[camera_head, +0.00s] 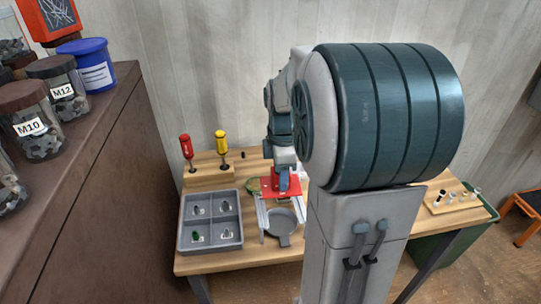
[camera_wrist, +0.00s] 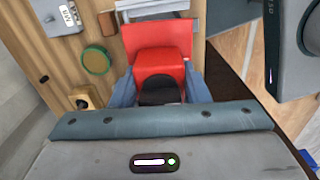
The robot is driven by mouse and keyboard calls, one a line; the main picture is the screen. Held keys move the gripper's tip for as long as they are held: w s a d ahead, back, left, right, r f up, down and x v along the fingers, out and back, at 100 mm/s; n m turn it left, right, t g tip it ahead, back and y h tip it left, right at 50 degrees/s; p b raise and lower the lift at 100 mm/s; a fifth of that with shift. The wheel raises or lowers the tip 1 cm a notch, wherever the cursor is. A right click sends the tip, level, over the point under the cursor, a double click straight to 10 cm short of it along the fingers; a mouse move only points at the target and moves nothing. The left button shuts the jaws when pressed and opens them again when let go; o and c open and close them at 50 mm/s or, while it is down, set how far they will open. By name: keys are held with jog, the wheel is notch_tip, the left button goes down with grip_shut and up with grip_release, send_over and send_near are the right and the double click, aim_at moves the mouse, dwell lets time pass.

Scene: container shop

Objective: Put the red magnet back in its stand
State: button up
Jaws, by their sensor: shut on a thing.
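The red magnet (camera_wrist: 162,62) is a block with a dark round part, held between my gripper's blue fingers (camera_wrist: 160,88). A flat red plate spreads beyond the block, and I cannot tell whether they are one piece. In the head view the red plate (camera_head: 291,188) shows at my gripper (camera_head: 283,184), which points down over the workbench, above or at the top of a pale metal frame. The gap below it is unclear. A wooden block (camera_head: 204,178) at the back left holds a red and a yellow screwdriver, with a small dark spot near it. I cannot tell which thing is the magnet's stand.
A grey four-compartment tray (camera_head: 211,249) with small parts stands at the bench's front left. A round grey dish (camera_head: 280,226) is by the frame. A pegged wooden block (camera_head: 438,208) is at the right.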

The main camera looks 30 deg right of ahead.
jog(key=shift+w+d+r+n, duration=0.1)
jog(key=shift+w+r+n, duration=0.1)
jog(key=shift+w+n, duration=0.1)
jog(key=shift+s, duration=0.15)
jog(key=shift+f, duration=0.2)
notch_tip(320, 180, down, 9)
jog(key=b, duration=0.7)
jog(key=shift+d+f, duration=0.1)
dwell(0.8)
jog(key=o, duration=1.4)
jog(key=shift+o, duration=0.2)
